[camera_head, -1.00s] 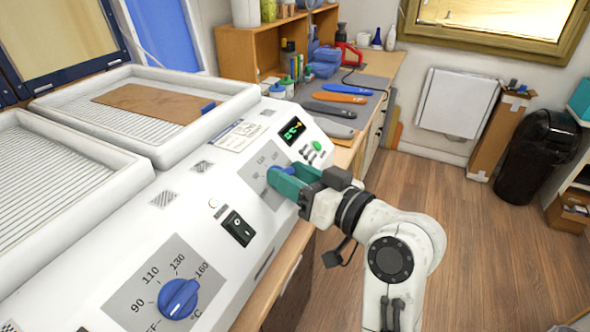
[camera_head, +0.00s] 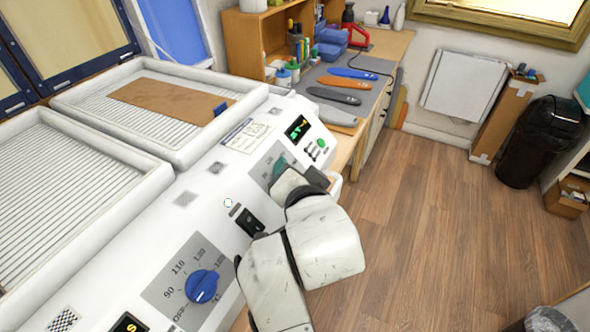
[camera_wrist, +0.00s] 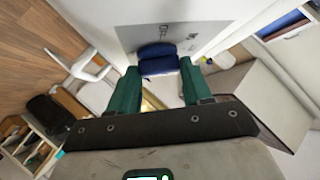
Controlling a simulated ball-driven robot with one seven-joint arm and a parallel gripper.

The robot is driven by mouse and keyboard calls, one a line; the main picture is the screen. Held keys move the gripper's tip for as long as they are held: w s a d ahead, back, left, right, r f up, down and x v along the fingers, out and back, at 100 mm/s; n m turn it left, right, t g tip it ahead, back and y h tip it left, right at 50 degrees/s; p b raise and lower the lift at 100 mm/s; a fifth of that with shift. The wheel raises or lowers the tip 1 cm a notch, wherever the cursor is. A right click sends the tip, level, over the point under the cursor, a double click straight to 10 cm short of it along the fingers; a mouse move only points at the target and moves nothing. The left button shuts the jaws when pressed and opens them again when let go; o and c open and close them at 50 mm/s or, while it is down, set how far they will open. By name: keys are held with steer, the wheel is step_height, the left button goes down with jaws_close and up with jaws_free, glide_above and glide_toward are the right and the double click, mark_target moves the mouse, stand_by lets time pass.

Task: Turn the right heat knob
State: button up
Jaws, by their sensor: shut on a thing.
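The right heat knob (camera_wrist: 158,50) is blue and sits on a grey dial plate (camera_wrist: 205,32) on the machine's front panel in the wrist view. My gripper (camera_wrist: 159,68) has two green fingers, one on each side of the knob, and is shut on it. In the head view my gripper (camera_head: 281,166) is at the right dial plate, mostly behind my own wrist. The knob itself is hidden there, so its pointer cannot be read.
A second blue knob (camera_head: 201,286) sits on the left dial, with a black switch (camera_head: 248,221) between the dials. A lit display (camera_head: 298,128) and green button (camera_head: 323,143) lie just beyond my gripper. A brown sheet (camera_head: 170,101) lies in the far tray.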

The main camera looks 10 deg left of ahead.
steer(key=shift+a+r+m+g+h, duration=0.15)
steer(key=shift+m+g+h, duration=0.25)
steer(key=shift+m+h, duration=0.65)
steer(key=shift+m, duration=0.25)
steer(key=o, duration=1.1)
steer(key=shift+c, duration=0.2)
steer(key=b+v, duration=0.1)
steer(key=v, duration=0.9)
steer(key=shift+s+r+b, duration=0.2)
steer(key=shift+s+b, duration=0.05)
steer(key=shift+b, duration=0.1)
